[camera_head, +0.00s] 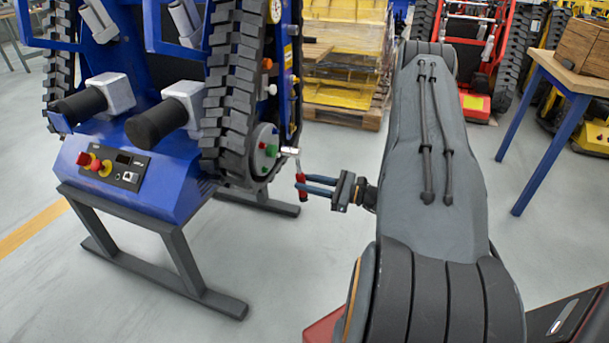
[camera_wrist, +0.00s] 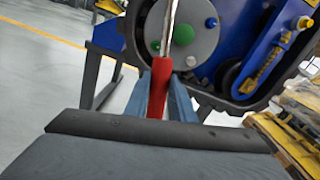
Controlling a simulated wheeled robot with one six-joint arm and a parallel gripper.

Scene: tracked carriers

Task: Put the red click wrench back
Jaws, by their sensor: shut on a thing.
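The red click wrench (camera_head: 301,181) has a red handle and a bright metal shaft and head. My gripper (camera_head: 303,184) is shut on its red handle, and the wrench stands roughly upright with its head at the top. In the wrist view the red handle (camera_wrist: 160,88) sits between my blue fingers, and the shaft runs up past the top edge. The head is out of the wrist view. I cannot tell whether the wrench touches the plate.
The carrier rests on a dark grey stand (camera_head: 180,260). A blue-legged table (camera_head: 560,72) with a wooden box (camera_head: 585,45) stands at the right. Yellow parts on a pallet (camera_head: 345,117) and a red carrier (camera_head: 475,80) are behind. The floor between is clear.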

